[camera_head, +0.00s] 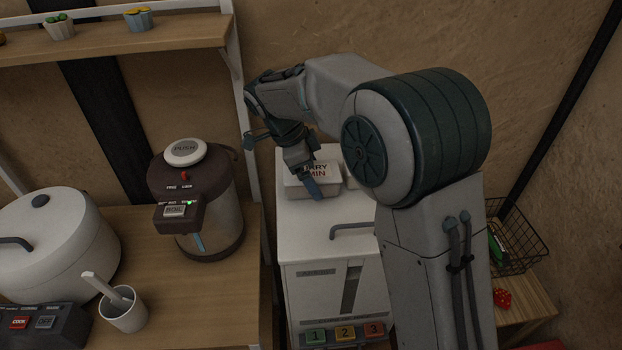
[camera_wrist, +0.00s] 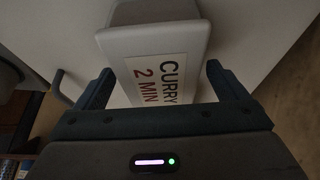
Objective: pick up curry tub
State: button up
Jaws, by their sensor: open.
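The curry tub (camera_wrist: 152,44) is a pale container with a white label reading "CURRY 2 MIN" in dark and red letters. It stands on top of a white cabinet (camera_head: 332,268), and it also shows in the head view (camera_head: 325,176), partly hidden behind my gripper. My gripper (camera_wrist: 156,84) is open, its two dark fingers on either side of the labelled end of the tub in the wrist view. In the head view my gripper (camera_head: 314,187) points down at the tub. I cannot tell whether the fingers touch it.
Another pale container (camera_head: 355,170) is partly hidden behind my arm on the cabinet. A brown water boiler (camera_head: 203,210), a white cup (camera_head: 124,312) and a white rice cooker (camera_head: 55,250) stand on the wooden counter at left. A wire basket (camera_head: 520,240) is at right.

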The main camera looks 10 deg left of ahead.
jog(key=shift+f+b, duration=0.25)
jog(key=shift+b, duration=0.15)
dwell(0.4)
jog(key=c, duration=1.3)
jog(key=shift+r, duration=0.2)
